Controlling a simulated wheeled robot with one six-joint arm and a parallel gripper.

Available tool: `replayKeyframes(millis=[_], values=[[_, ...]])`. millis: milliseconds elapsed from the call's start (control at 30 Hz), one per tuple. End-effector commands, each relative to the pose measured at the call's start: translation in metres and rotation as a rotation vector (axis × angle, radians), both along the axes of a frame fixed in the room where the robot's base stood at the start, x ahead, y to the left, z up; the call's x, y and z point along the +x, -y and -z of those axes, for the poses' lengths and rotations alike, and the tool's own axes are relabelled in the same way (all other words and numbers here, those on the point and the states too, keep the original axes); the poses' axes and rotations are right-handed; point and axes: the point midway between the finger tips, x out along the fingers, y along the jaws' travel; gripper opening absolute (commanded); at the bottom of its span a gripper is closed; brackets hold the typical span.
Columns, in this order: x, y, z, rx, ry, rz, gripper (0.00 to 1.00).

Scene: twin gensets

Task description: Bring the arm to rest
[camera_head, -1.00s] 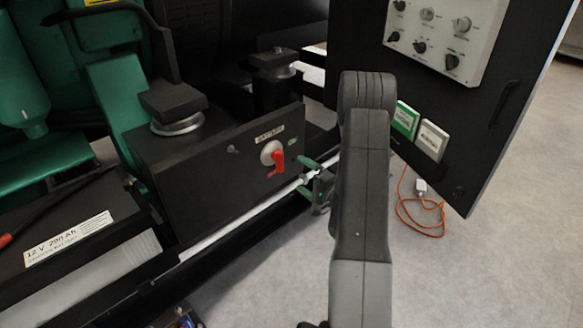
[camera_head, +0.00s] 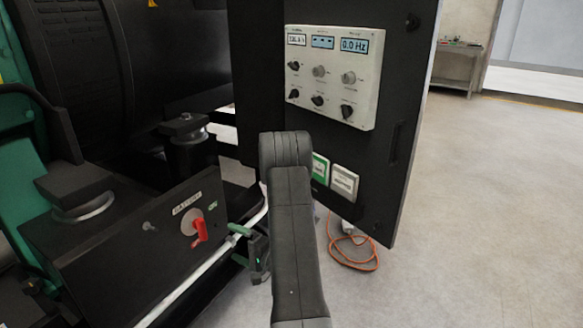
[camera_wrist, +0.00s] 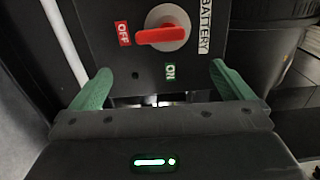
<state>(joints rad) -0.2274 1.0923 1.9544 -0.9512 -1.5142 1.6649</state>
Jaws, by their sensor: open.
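My gripper (camera_head: 240,244) is open and empty, with green fingers apart. It is in front of the black battery box, to the right of the red battery switch (camera_head: 200,231) in the head view. In the wrist view my gripper (camera_wrist: 163,85) spreads below the switch (camera_wrist: 163,35), with clear space between the fingers. The switch handle points to the red OFF label (camera_wrist: 124,33); a green ON label (camera_wrist: 170,71) sits below it. No finger visibly touches the switch. My grey arm rises in the middle of the head view and hides part of the door behind.
A black cabinet door (camera_head: 395,175) stands open to the right, with a white control panel (camera_head: 333,75) whose display reads 0.0 Hz. An orange cable (camera_head: 352,262) lies on the floor below it. Clear floor (camera_head: 490,210) lies to the right. A bench (camera_head: 458,62) stands far back.

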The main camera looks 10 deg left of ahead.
Motion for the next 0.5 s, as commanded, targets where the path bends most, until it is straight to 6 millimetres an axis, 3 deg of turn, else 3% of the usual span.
replayKeyframes(millis=[500], values=[[0.036,-0.090,0.000,0.001,0.004,-0.005,1.00]])
